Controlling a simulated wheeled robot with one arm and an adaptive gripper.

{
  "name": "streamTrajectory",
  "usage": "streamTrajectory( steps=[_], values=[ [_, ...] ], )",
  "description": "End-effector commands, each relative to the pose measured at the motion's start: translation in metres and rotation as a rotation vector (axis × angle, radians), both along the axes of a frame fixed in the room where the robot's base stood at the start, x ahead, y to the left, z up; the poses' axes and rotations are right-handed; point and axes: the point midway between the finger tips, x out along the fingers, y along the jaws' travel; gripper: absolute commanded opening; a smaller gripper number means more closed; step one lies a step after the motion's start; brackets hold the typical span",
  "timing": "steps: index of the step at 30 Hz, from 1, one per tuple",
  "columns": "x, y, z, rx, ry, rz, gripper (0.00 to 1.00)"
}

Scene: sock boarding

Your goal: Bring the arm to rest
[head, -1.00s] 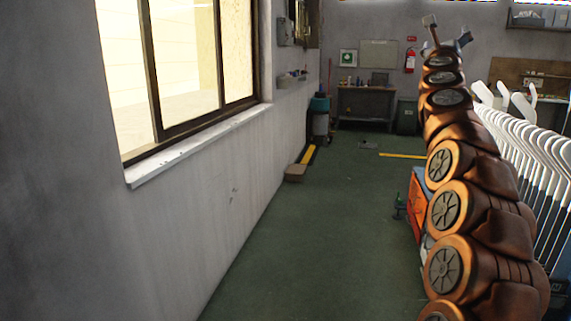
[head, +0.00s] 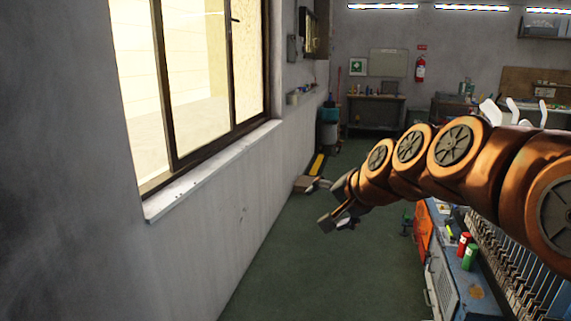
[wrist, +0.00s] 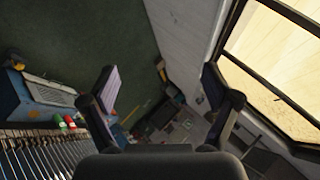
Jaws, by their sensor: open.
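My gripper (head: 332,205) is at the end of my orange arm, which reaches from the right edge of the head view toward the middle. It hangs in the air over the green floor, left of the blue bench. In the wrist view my gripper (wrist: 160,95) shows its two fingers wide apart with nothing between them. It is open and empty. The row of white sock boards (head: 510,110) is partly hidden behind my arm in the head view. Their lower part, a dark rack (wrist: 35,155), shows at the lower left of the wrist view.
A wall with a window (head: 205,80) and white sill (head: 210,170) runs along the left. The blue bench (head: 455,275) holds a red can (head: 463,243) and a green can (head: 470,257). An orange cabinet (head: 422,232) stands beyond. Green floor (head: 300,270) between wall and bench is clear.

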Motion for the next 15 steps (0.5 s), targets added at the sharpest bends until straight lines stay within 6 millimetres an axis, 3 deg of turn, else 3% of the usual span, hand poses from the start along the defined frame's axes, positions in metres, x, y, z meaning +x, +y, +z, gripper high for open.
streamTrajectory(
  steps=[1, 9, 15],
  values=[
    [-0.027, -0.001, -0.007, -0.067, 0.049, 0.051, 0.88],
    [-0.176, -0.028, -0.079, -0.371, 0.346, 0.329, 0.88],
    [-0.284, -0.062, -0.109, -0.520, 0.564, 0.511, 0.88]
  ],
)
